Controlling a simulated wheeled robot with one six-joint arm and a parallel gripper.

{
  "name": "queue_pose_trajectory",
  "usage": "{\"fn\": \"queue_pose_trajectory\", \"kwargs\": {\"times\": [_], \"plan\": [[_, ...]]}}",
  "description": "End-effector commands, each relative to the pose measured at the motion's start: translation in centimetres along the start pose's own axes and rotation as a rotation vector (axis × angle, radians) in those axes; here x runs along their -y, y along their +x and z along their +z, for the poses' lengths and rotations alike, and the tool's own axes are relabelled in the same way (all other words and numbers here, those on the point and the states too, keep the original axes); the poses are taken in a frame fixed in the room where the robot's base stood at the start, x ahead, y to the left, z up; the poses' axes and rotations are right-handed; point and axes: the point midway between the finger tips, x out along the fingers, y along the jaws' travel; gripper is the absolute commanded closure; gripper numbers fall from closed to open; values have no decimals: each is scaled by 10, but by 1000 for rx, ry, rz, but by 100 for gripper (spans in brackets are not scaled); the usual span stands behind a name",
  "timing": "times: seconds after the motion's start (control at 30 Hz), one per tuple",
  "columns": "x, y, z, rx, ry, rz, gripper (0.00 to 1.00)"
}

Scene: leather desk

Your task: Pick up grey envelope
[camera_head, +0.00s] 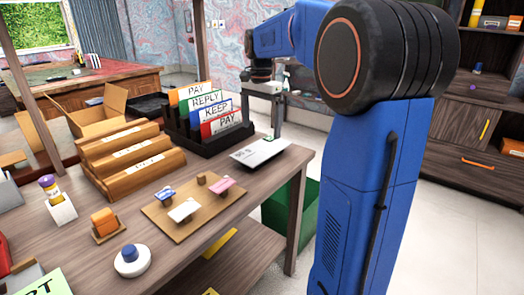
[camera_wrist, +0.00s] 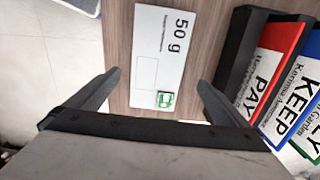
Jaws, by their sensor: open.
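The grey envelope (camera_head: 258,152) lies flat near the far right end of the wooden desk, in front of the folder rack. In the wrist view the light grey envelope (camera_wrist: 150,75) shows "50 g" in large print and a green stamp mark. My gripper (camera_wrist: 159,82) is open and empty, its two fingers spread to either side of the envelope's near end, apart from it. In the head view my gripper (camera_head: 277,120) hangs over the desk's far edge, above and beyond the envelope. Its fingertips are hard to make out there.
The black rack (camera_head: 205,138) with coloured folders (camera_wrist: 275,80) labelled PAY, REPLY and KEEP stands close beside the envelope. A wooden sorter (camera_head: 130,160) and a board (camera_head: 180,224) with stamps are nearer. A green bin (camera_head: 305,210) stands on the floor.

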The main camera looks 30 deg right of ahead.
Motion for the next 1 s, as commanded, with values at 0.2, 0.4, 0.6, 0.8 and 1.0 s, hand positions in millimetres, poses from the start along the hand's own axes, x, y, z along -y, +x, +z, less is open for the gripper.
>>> {"fn": "queue_pose_trajectory", "kwargs": {"times": [0.2,0.4,0.6,0.8,1.0], "plan": [[0,15,0,0,0,0,0],[-4,36,0,1,0,1,0],[-5,60,0,1,0,1,0],[-5,67,0,0,0,-1,0],[-5,67,0,0,0,-1,14]]}}
